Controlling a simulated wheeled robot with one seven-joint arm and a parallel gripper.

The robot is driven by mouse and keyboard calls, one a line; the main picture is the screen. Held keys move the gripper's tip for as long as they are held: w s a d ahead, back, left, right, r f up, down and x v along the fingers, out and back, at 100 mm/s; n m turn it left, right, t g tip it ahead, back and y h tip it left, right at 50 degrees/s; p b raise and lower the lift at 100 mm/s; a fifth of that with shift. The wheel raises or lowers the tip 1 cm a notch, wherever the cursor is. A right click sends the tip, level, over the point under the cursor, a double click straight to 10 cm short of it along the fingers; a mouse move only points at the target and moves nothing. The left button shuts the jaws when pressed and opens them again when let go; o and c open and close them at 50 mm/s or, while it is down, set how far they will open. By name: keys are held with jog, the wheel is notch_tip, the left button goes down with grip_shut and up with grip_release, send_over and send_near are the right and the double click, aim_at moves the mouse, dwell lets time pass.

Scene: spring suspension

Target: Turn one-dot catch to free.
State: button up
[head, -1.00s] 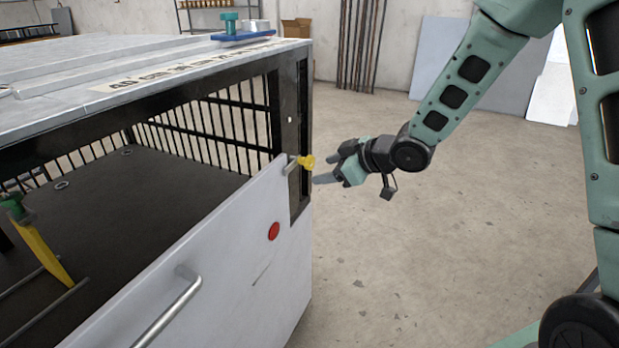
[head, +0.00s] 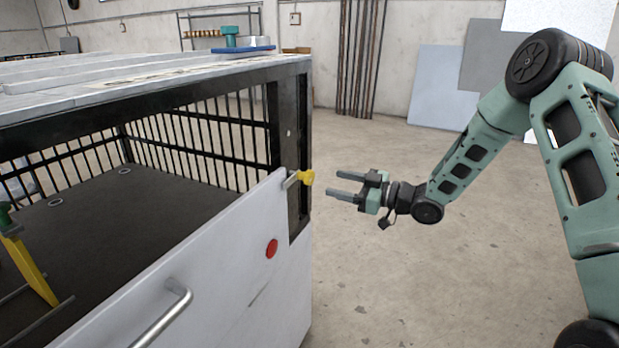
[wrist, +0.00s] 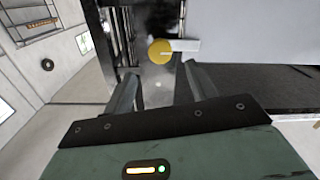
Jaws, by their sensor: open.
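A yellow catch knob (head: 306,177) sits on a short metal bar at the top right corner of the white front panel (head: 225,262), beside the black frame post. I cannot make out any dots on it. In the wrist view the yellow knob (wrist: 160,51) shows just beyond the fingertips, with its pale bar to the right. My gripper (head: 338,184) is open and empty, to the right of the knob, its two fingers pointing left toward it with a small gap. My gripper's fingers (wrist: 158,75) also show in the wrist view.
A yellow lever (head: 28,265) stands inside the cage at left. A blue tray (head: 243,50) lies on the top. The floor right of the cage is clear.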

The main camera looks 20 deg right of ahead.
aim_at(312, 178)
jog(key=x, duration=0.9)
jog(key=shift+f, duration=0.1)
grip_shut()
